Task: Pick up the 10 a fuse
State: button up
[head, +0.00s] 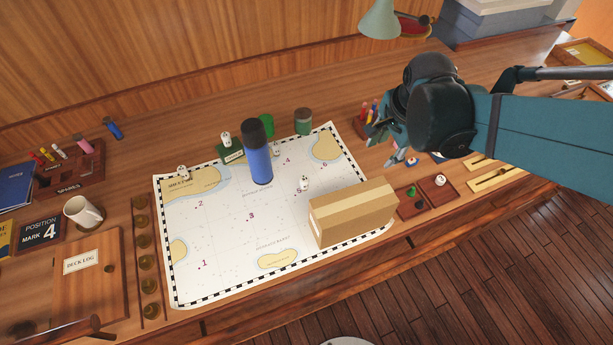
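No thing in the head view can be read as marked 10 A. A dark red wooden rack (70,178) at the left, with a small label, holds several small coloured pieces: a red one (36,157), a yellow one (46,154), a white one (58,151) and a larger pink one (83,146). They may be fuses, but their markings are too small to read. My gripper (386,134) is at the right, above the desk beyond the cardboard box, far from this rack. Its fingers are small and partly hidden, so its opening is unclear.
A chart (225,235) covers the middle desk. A tall blue bottle (258,165), a cardboard box (355,213) and small dice stand on it. A mug (83,212), deck log (85,280) and blue book (14,186) are at the left. A lamp (380,20) hangs near my arm.

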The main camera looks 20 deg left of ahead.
jog(key=a+f+m+g+p, duration=0.1)
jog(key=a+f+m, duration=0.1)
jog(key=a+f, duration=0.3)
jog(key=a+f+m+g, duration=0.1)
jog(key=a+f+m, duration=0.15)
jog(key=a, duration=0.55)
jog(key=m+h, duration=0.1)
jog(key=m, duration=0.1)
send_over(304, 178)
jog(key=shift+g, duration=0.4)
notch_tip(304, 178, down, 9)
jog(key=shift+w+r+p, duration=0.1)
jog(key=shift+r+p, duration=0.05)
jog(key=shift+p, duration=0.2)
jog(key=shift+a+f, duration=0.2)
jog(key=shift+f, duration=0.15)
jog(key=shift+f, duration=1.15)
jog(key=shift+f, duration=0.15)
jog(key=shift+d+f+p, duration=0.2)
jog(key=shift+f+p, duration=0.6)
jog(key=shift+f, duration=1.65)
